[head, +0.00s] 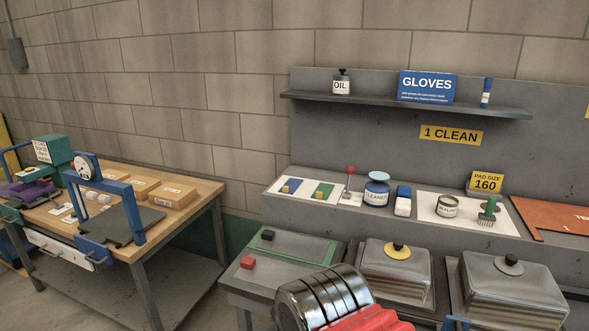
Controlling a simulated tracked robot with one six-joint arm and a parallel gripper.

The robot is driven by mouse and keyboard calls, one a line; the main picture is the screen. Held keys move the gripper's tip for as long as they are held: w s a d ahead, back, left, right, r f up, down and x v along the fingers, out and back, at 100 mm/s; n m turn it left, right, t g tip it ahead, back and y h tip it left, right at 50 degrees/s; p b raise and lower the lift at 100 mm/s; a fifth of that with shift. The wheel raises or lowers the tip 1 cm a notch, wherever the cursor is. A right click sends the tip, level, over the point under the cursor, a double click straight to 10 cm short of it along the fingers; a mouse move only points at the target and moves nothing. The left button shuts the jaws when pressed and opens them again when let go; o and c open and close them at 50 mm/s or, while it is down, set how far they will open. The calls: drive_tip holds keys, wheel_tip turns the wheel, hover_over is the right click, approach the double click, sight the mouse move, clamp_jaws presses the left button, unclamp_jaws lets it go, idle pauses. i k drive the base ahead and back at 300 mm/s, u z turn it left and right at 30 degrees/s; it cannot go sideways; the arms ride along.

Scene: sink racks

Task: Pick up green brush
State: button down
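A green brush (488,210) stands upright on a white sheet (434,203) on the grey bench at the right. Its green handle points up and its pale bristles face down. A small labelled tin (447,206) stands to its left on the same sheet. A part of my arm, with shiny metal bands and a red section, enters at the bottom centre, well in front of the brush and to its left. My gripper's fingers are not in view.
Metal-lidded basins (396,266) (513,285) stand in front of the brush. A yellow "160" sign (485,182) is behind it. An orange-brown board (560,218) lies to its right. A shelf (400,104) hangs above. A wooden workbench (195,193) stands at the left.

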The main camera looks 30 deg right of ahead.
sight(487, 218)
drive_tip(key=z, duration=2.1)
